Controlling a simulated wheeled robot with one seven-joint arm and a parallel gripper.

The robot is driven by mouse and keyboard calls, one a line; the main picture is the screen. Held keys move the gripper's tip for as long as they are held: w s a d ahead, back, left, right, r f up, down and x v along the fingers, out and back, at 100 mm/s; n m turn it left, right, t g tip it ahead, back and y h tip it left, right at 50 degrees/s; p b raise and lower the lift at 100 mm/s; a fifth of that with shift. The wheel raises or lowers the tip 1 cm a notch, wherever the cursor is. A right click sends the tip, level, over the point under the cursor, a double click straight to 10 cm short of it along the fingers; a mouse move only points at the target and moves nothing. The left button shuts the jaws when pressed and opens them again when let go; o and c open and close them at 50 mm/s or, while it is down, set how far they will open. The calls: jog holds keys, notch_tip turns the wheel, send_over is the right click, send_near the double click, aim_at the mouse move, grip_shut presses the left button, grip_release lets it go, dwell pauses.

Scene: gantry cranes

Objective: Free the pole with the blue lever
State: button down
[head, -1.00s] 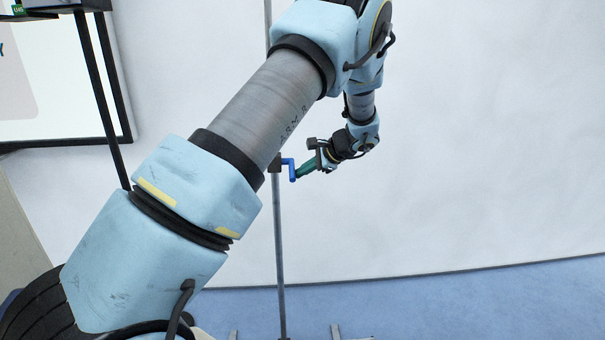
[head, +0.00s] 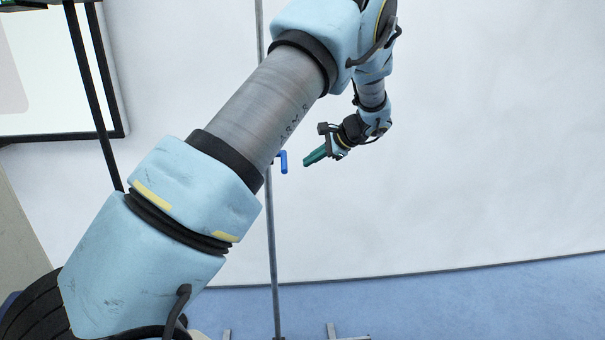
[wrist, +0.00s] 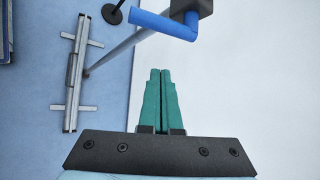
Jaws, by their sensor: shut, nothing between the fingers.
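The blue lever (head: 283,162) is on the upright grey pole (head: 271,230) in the head view, partly behind my arm. In the wrist view the blue lever (wrist: 163,24) joins a dark clamp block (wrist: 194,7) at the top, and the pole (wrist: 118,49) runs down to a base on the floor. My gripper (head: 307,162) has green fingers and is to the right of the lever, with a gap between them. Its fingers (wrist: 160,72) are together and empty in the wrist view, pointing toward the lever and apart from it.
A pale backdrop (head: 470,150) hangs behind the pole above a blue floor (head: 450,308). A black-framed white board (head: 50,85) stands at the left. The pole's metal base rail (wrist: 75,75) with cross feet lies on the floor. The space right of my gripper is clear.

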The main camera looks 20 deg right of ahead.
jog(key=shift+s+d+r+b, duration=0.15)
jog(key=shift+s+d+r, duration=0.1)
jog(key=shift+d+r, duration=0.35)
jog(key=shift+s+d+r+b, duration=0.2)
jog(key=shift+s+d+r, duration=0.1)
jog(key=shift+d+r, duration=0.25)
jog(key=shift+s+d+r+b, duration=0.2)
jog(key=shift+d+r, duration=0.25)
jog(key=shift+r, duration=0.3)
jog(key=shift+s, duration=0.1)
